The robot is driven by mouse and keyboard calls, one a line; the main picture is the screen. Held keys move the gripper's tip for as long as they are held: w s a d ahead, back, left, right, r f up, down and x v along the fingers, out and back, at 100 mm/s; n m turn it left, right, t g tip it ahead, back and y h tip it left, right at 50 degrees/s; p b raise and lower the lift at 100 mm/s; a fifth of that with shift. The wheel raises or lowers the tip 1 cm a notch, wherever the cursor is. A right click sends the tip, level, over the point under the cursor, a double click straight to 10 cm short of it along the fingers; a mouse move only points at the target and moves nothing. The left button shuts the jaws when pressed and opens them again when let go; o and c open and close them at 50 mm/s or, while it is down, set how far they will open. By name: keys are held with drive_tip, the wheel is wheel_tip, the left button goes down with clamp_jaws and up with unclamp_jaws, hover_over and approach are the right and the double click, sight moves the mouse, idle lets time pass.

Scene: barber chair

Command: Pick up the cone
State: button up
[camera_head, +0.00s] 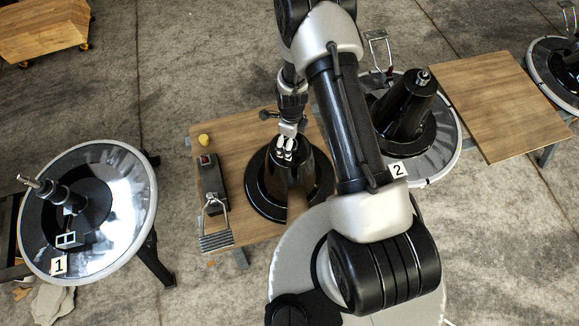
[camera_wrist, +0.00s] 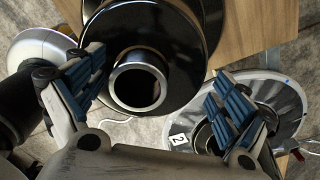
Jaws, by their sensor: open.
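A glossy black cone (camera_head: 315,172) with a wide round base stands upright on the wooden table (camera_head: 235,135). My gripper (camera_head: 286,150) is at its top, and my arm covers part of the view to its right. In the wrist view, the round hollow top of the cone (camera_wrist: 139,68) lies between my two open fingers, left of the midpoint (camera_wrist: 155,98) between their tips. The blue-padded fingers stand apart on either side of it. I cannot tell whether either finger touches the cone.
A black device with a metal handle (camera_head: 212,185) and a yellow piece (camera_head: 203,140) lie left of the cone. Disc 1 (camera_head: 140,185) stands at left. Disc 2 (camera_head: 440,160) carries another black cone-shaped part (camera_head: 402,105). A bare wooden table (camera_head: 495,100) is at right.

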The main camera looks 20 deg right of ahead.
drive_tip(key=shift+f, duration=0.4)
drive_tip(key=shift+r, duration=0.1)
drive_tip(key=shift+c, duration=0.6)
